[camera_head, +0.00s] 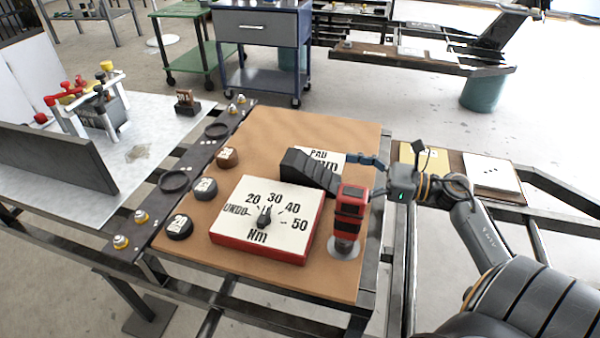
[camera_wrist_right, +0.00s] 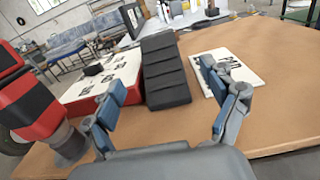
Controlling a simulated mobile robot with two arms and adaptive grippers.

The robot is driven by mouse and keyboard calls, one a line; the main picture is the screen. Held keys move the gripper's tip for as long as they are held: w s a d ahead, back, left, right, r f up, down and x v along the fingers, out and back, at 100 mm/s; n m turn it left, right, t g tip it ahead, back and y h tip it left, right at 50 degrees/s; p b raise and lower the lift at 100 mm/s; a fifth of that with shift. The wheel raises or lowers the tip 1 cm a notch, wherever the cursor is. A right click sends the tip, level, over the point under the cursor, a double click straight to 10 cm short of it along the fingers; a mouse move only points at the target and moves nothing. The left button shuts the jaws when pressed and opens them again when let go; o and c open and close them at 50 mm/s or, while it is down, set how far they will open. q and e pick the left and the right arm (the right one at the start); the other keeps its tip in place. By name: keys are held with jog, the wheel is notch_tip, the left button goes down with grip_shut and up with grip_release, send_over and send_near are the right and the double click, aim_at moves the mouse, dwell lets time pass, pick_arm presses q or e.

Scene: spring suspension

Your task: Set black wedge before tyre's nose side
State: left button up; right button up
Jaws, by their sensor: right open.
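The black wedge (camera_head: 308,170), stepped on its sloping face, lies on the brown board in the head view, partly over or beside a white plate marked "PAD" (camera_head: 328,155). In the right wrist view the wedge (camera_wrist_right: 166,82) stands ahead, between the finger directions. My right gripper (camera_head: 361,178) is open and empty, just right of the wedge; its two blue-tipped fingers (camera_wrist_right: 163,80) are spread wide, with no clear contact. My left gripper is not in view. I cannot make out a tyre for certain; a dark rounded shape (camera_wrist_right: 12,143) shows at the wrist view's left edge.
A red-and-black tool (camera_head: 349,212) stands upright close to the lower finger. A red-sided dial box marked "Nm" (camera_head: 262,222) lies left of it. Several round dark weights (camera_head: 205,188) line the left of the brown board (camera_head: 290,124). The board's far part is clear.

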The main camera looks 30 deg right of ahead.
aim_at(309, 165)
jog(key=x, duration=1)
grip_shut()
